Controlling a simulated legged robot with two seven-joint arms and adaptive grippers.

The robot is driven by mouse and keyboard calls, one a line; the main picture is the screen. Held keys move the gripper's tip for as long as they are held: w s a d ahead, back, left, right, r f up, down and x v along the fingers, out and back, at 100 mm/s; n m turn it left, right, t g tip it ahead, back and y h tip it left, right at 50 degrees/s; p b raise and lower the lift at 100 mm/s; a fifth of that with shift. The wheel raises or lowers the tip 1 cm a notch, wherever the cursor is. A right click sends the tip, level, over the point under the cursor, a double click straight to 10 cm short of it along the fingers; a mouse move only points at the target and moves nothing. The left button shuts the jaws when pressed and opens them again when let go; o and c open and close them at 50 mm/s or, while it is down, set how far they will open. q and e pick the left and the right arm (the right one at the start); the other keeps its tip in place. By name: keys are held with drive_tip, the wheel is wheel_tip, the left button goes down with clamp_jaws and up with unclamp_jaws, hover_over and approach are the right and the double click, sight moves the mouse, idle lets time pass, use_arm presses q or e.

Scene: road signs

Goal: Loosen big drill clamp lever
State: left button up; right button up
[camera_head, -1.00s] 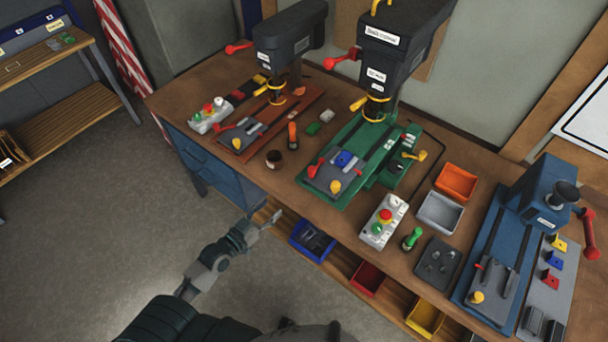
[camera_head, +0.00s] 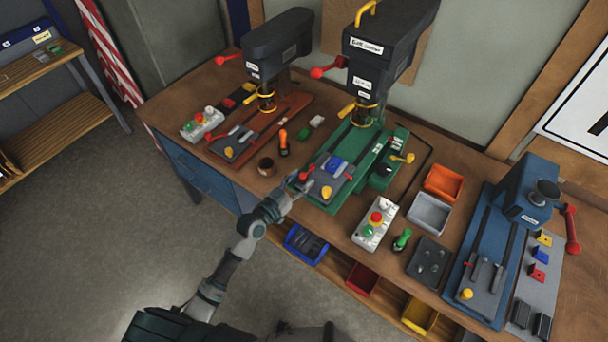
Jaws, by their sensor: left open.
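The big drill (camera_head: 378,62) stands at the back middle of the bench on a green base (camera_head: 330,206). A grey vise (camera_head: 336,183) on this base carries a lever with a red knob (camera_head: 307,171) at its left end and a yellow knob (camera_head: 326,192) at its front. A yellow-handled lever (camera_head: 403,158) sits at the base's right side. My left gripper (camera_head: 297,184) is open at the base's left front corner, close to the red-knobbed lever; I cannot tell whether they touch. The fingers partly cover the base's corner. My right gripper is not in view.
A smaller drill (camera_head: 276,47) with an orange base stands to the left. A control box (camera_head: 373,223) and a blue machine (camera_head: 526,195) are to the right. Bins hang below the bench's front edge.

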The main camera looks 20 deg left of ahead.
use_arm(q)
drive_tip(key=shift+x, duration=0.95)
drive_tip(key=shift+a, duration=0.15)
drive_tip(key=shift+a, duration=0.1)
drive_tip(key=shift+c, duration=0.3)
drive_tip(key=c, duration=0.8)
clamp_jaws()
